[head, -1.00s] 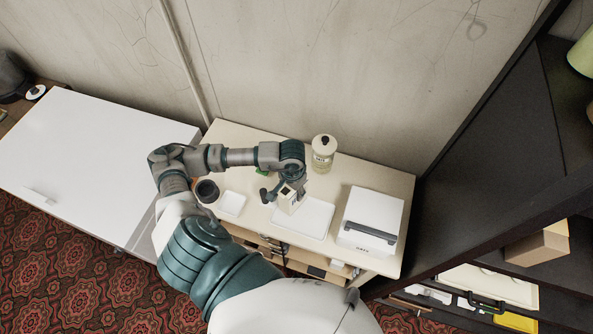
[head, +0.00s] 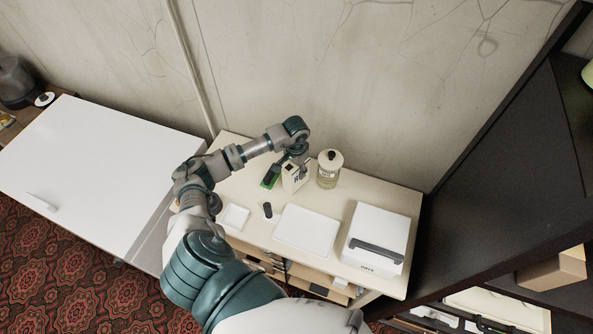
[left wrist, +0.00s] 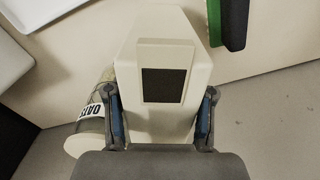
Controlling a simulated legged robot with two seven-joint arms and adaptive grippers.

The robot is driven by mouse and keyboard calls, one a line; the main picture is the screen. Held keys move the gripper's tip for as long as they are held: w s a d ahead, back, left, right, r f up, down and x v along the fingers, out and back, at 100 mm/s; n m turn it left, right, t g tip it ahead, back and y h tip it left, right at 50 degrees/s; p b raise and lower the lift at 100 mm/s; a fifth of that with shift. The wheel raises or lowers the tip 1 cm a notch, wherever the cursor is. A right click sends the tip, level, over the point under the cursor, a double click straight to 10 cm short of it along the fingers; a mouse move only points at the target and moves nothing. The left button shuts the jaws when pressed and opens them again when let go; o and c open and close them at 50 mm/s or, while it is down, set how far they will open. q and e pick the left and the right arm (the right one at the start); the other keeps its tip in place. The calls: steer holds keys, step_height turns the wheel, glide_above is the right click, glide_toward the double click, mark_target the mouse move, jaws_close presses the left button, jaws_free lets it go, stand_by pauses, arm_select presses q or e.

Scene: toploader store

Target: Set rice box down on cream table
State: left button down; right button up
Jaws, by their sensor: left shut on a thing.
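The rice box (head: 293,179) is a cream carton with the start of a dark label showing. It stands roughly upright at the back of the cream table (head: 340,196), between a green item and a jar. My left gripper (head: 299,161) is shut on it from above. In the left wrist view the rice box (left wrist: 163,50) has a dark window and sits between both fingers (left wrist: 160,118). I cannot tell whether its base touches the tabletop. My right gripper is not in view.
The oats jar (head: 329,168) stands close right of the box, and a green item (head: 272,174) close left. In front are a white tray (head: 307,230), a small white dish (head: 234,217), a dark object (head: 268,210) and a white machine (head: 377,239). The wall is behind.

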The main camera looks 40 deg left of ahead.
arm_select(q)
steer(key=shift+w+f, duration=0.1)
steer(key=shift+f, duration=0.7)
steer(key=c, duration=0.7)
jaws_free()
steer(key=shift+f, duration=0.15)
steer(key=shift+c, duration=0.2)
steer(key=o, duration=0.3)
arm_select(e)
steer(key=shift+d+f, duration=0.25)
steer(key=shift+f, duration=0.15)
arm_select(q)
steer(key=shift+o, duration=0.2)
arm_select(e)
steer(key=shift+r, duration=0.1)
arm_select(q)
steer(key=shift+r, duration=0.4)
step_height(320, 180, up, 12)
steer(key=b, duration=0.2)
steer(key=shift+w+f+b, duration=0.1)
steer(key=shift+f+b, duration=0.15)
steer(key=shift+b, duration=0.15)
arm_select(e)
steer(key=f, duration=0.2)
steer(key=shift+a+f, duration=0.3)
